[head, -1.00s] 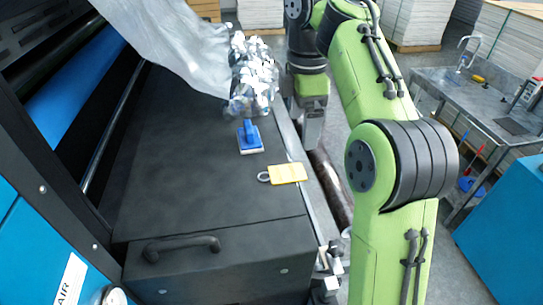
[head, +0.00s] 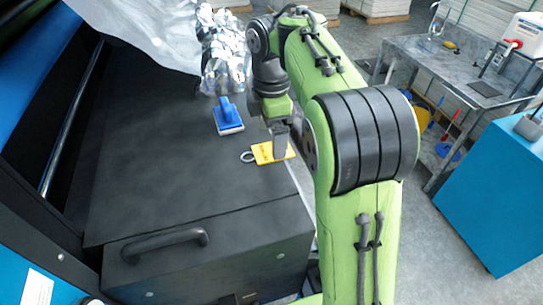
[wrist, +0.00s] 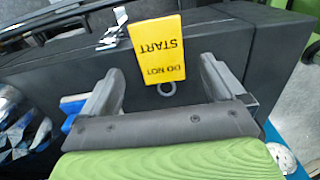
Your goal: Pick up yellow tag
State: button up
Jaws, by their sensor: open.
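The yellow tag (head: 263,153) lies on the black machine top near its right edge, its metal ring (head: 248,157) to the left. In the wrist view the tag (wrist: 157,50) shows black upside-down lettering, "DO NOT START", with the ring (wrist: 167,88) at its lower end. My gripper (head: 281,150) is at the tag in the head view and hides part of it. In the wrist view my gripper (wrist: 161,66) is open, with one finger on each side of the tag. A gap shows between each finger and the tag; the remaining height is hard to tell.
A blue-handled pad tool (head: 228,117) lies just behind the tag. Crumpled silver foil (head: 222,50) is farther back. A black handle (head: 160,243) is on the machine's front. A metal latch (wrist: 115,28) sits beside the tag in the wrist view. The black top's middle is clear.

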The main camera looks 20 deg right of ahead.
notch_tip(320, 180, down, 3)
jog(key=shift+s+f+b, duration=0.1)
jog(key=shift+b, duration=0.3)
jog(key=shift+f, duration=0.1)
jog(key=shift+c, duration=0.2)
jog(key=c, duration=1.1)
notch_tip(320, 180, up, 10)
jog(key=p, duration=0.5)
